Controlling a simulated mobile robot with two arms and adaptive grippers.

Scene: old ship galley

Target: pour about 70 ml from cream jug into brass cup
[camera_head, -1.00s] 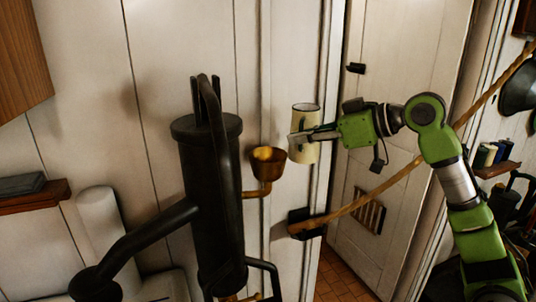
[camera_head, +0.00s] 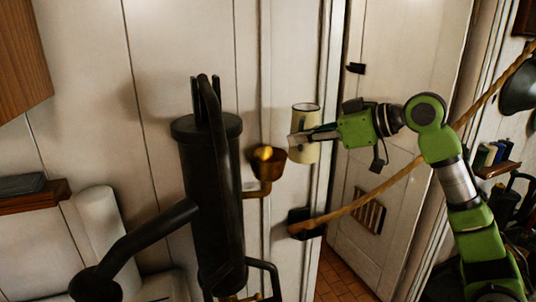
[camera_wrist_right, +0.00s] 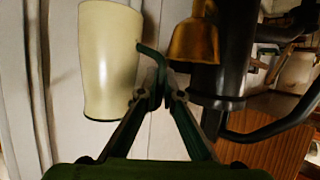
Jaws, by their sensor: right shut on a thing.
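The cream jug (camera_head: 307,151), pale with a dark rim and a green handle, is held in the air by my right gripper (camera_head: 298,138). It looks about upright in the head view. In the right wrist view, which is upside down, the jug (camera_wrist_right: 110,60) is left of the fingers (camera_wrist_right: 155,98), shut on its green handle. The brass cup (camera_head: 266,172) is on a brass bent arm, just left of and slightly below the jug, apart from it. The cup (camera_wrist_right: 194,42) also shows in the wrist view. The jug's contents are hidden; no stream shows. My left gripper is out of view.
A tall black pump-like cylinder (camera_head: 208,190) with a long side spout stands close left of the cup. A rope (camera_head: 375,192) slopes across a white door (camera_head: 400,70) below my right forearm. A small wooden shelf (camera_head: 35,197) is at the far left.

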